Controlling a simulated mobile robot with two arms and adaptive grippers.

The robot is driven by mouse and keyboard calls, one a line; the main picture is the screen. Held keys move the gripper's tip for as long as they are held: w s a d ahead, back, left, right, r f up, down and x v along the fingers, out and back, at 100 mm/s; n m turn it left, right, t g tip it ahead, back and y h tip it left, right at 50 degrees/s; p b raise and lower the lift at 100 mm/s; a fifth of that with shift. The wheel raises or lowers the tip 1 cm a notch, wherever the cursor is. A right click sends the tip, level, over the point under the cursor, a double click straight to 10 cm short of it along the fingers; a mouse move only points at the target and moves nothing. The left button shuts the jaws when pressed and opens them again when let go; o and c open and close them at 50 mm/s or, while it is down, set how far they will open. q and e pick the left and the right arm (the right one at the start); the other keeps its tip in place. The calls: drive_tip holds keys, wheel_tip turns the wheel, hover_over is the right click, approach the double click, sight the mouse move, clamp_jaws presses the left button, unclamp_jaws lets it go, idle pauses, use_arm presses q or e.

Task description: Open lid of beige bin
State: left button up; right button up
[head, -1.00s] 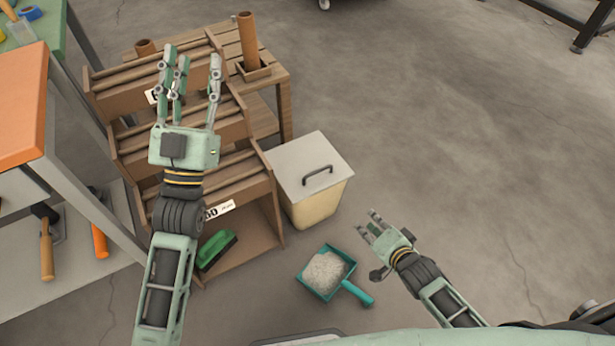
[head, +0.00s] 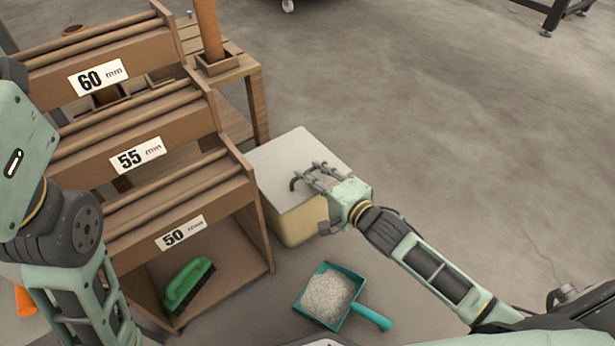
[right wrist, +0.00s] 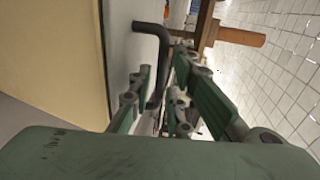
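The beige bin (head: 298,226) stands on the floor right of the wooden rack, with its pale grey lid (head: 272,163) closed. A dark bar handle (head: 295,183) is on the lid, partly hidden by my right fingers. My right gripper (head: 314,174) is over the lid at the handle. In the right wrist view, the handle (right wrist: 153,32) runs between the spread fingers (right wrist: 163,88), with gaps visible on its sides; I cannot tell whether any finger touches it.
The wooden rack (head: 135,205) with 60, 55 and 50 mm labels stands close left of the bin. A green brush (head: 188,283) lies in its bottom. A teal dustpan (head: 332,294) of pale granules lies in front of the bin. Floor to the right is clear.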

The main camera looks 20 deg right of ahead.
drive_tip(key=shift+b+x, duration=0.4)
drive_tip(key=shift+x, duration=0.85)
drive_tip(key=shift+c, duration=0.5)
clamp_jaws()
